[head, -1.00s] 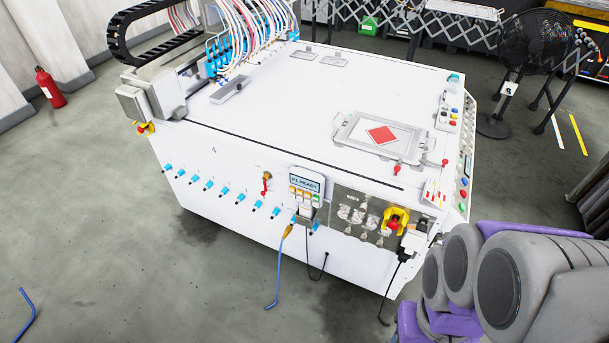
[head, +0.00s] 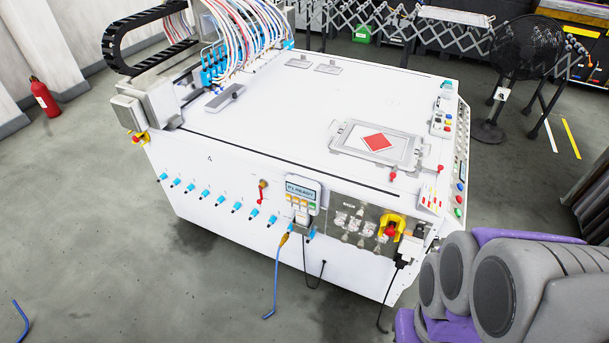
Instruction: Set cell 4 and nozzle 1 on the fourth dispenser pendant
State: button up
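A pendant (head: 300,196) hangs on the front face of the white machine. It has a small lit screen (head: 301,188) that seems to read "P1 READY", with yellow, orange and green buttons below it. A dark cable runs down from it. It is the only pendant I can make out, and I see no clear cell or nozzle setting. A row of blue nozzles (head: 215,70) with white and red hoses sits on the gantry at the back left. My gripper is out of view; only grey and purple links of my arm show at the lower right.
The white machine (head: 290,110) fills the middle, with a framed red square (head: 376,142) on top. Blue fittings (head: 205,194), a red-handled valve (head: 262,191) and a yellow-backed red stop button (head: 390,229) line its front. A blue hose (head: 275,285) hangs to the floor. Front-left floor is mostly clear.

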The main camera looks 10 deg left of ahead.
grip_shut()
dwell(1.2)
